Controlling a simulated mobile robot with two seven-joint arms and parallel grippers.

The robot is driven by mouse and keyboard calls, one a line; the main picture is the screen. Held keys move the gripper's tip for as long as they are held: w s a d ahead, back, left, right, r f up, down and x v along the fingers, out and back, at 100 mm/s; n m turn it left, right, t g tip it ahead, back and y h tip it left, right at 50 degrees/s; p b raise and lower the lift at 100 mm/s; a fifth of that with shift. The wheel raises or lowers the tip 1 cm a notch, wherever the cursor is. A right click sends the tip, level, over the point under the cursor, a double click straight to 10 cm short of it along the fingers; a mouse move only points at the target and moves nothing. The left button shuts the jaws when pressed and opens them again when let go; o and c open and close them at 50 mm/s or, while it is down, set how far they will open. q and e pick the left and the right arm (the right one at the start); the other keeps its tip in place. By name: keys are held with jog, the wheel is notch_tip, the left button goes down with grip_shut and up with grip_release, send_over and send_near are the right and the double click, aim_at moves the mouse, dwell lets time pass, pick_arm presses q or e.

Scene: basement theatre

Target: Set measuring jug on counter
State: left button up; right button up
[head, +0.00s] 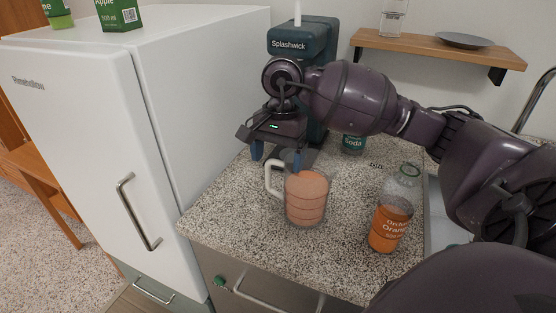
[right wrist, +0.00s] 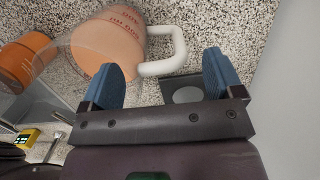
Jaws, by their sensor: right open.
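The measuring jug (head: 306,196) is clear with a white handle and holds pinkish-orange contents. It stands upright on the speckled counter (head: 225,212), near the front edge. My right gripper (head: 277,156) is open just behind the jug, on its handle side. In the right wrist view, the jug (right wrist: 121,48) lies beyond my right gripper (right wrist: 160,70), and its white handle extends toward the gap between the blue fingertips. Nothing is gripped. I cannot tell whether a finger touches the handle. My left gripper is not in view.
An orange juice bottle (head: 388,225) stands right of the jug. The green Splashwick machine (head: 301,40) and a soda bottle (head: 353,143) are behind. A white fridge (head: 95,130) borders the counter's left. A shelf (head: 430,48) hangs at back right. The counter's left front is clear.

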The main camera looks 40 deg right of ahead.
notch_tip(320, 180, up, 11)
jog(key=d, duration=0.1)
jog(key=shift+w+d+f, duration=0.15)
jog(key=shift+w, duration=0.15)
dwell(0.4)
